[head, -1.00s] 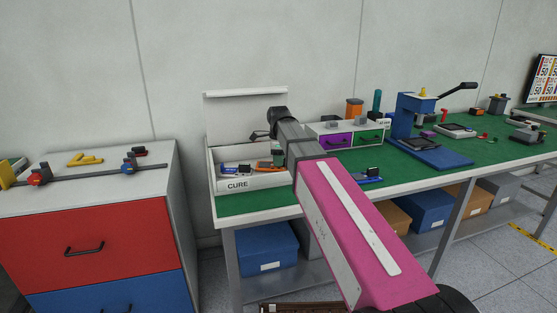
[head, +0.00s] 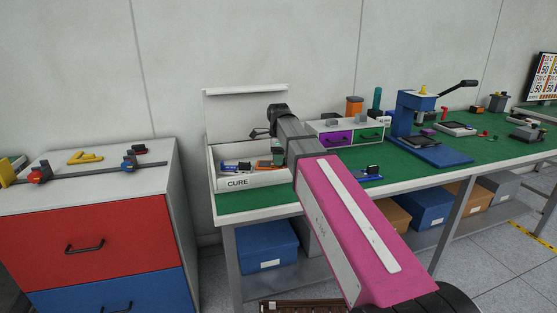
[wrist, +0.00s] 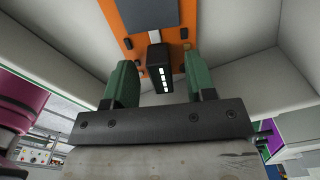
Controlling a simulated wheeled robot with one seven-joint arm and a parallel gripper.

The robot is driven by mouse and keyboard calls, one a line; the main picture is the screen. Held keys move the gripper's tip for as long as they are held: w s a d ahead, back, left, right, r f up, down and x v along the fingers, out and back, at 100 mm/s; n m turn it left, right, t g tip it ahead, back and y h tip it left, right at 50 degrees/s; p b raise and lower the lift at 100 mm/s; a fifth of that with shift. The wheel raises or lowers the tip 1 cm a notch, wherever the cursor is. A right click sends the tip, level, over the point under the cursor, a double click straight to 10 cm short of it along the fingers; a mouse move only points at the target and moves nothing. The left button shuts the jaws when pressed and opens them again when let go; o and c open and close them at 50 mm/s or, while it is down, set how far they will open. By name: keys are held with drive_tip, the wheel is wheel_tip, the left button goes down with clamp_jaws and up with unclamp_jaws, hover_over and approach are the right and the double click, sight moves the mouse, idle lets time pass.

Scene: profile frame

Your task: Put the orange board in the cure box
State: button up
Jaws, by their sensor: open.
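The orange board (head: 264,163) lies in the cure box (head: 237,183), a white open-lidded box on the left end of the green bench. It also fills the top of the wrist view (wrist: 184,15), with a black block (wrist: 155,66) standing on it. My gripper (wrist: 161,62) is open, with one green finger on each side of that block. Gaps show between the fingers and the block. White box walls surround the board in the wrist view. In the head view my forearm hides part of the box's right side and most of the gripper.
Another part with a blue end (head: 232,168) lies left of the orange board in the box. A blue board (head: 368,174) sits on the bench right of my arm. A drawer unit (head: 338,138) and a blue press (head: 408,118) stand further right. The box lid (head: 245,91) is raised behind.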

wheel_tip(320, 180, up, 10)
idle(0.5)
